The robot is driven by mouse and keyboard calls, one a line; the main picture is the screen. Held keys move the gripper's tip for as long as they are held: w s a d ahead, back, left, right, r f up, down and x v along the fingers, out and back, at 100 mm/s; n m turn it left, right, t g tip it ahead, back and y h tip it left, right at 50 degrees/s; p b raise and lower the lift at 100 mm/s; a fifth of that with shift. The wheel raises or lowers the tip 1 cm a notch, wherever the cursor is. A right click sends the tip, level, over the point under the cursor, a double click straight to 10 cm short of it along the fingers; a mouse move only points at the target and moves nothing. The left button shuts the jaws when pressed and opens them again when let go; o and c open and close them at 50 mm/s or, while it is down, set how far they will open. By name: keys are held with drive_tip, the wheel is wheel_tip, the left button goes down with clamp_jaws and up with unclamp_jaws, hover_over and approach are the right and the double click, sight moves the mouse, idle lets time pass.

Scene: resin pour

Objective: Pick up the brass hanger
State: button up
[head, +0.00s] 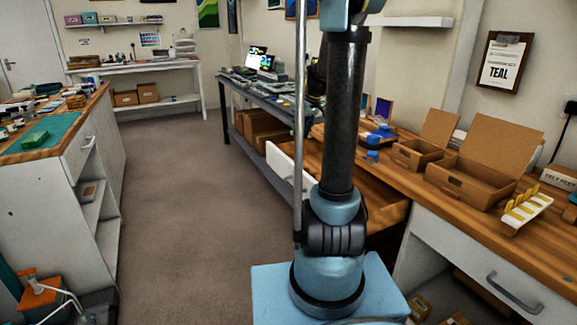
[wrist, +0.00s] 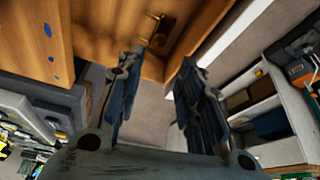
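A small brass-coloured piece, which looks like the brass hanger (wrist: 157,40), shows in the wrist view at the top middle, lying in a wooden recess that looks like the open drawer. My gripper (wrist: 158,68) shows in the wrist view with its two dark fingers spread apart and nothing between them. The hanger lies beyond the fingertips, apart from them. In the head view the open drawer (head: 388,214) shows behind my arm, with its white front (head: 291,171) at the left. The hanger and my gripper cannot be made out in the head view.
The wooden bench (head: 400,178) on the right carries open cardboard boxes (head: 474,172) and a white rack with yellow pieces (head: 527,211). A white cabinet (head: 100,160) stands at the left. The carpeted floor (head: 190,200) between is clear.

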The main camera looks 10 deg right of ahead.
drive_tip(key=x, duration=1.1)
drive_tip(key=shift+w+a+f, duration=0.15)
drive_tip(key=shift+a+f, duration=0.05)
drive_tip(key=shift+f, duration=0.1)
drive_tip(key=shift+x, duration=2.55)
drive_tip(key=shift+w+a, duration=0.1)
drive_tip(key=shift+w, duration=0.1)
clamp_jaws()
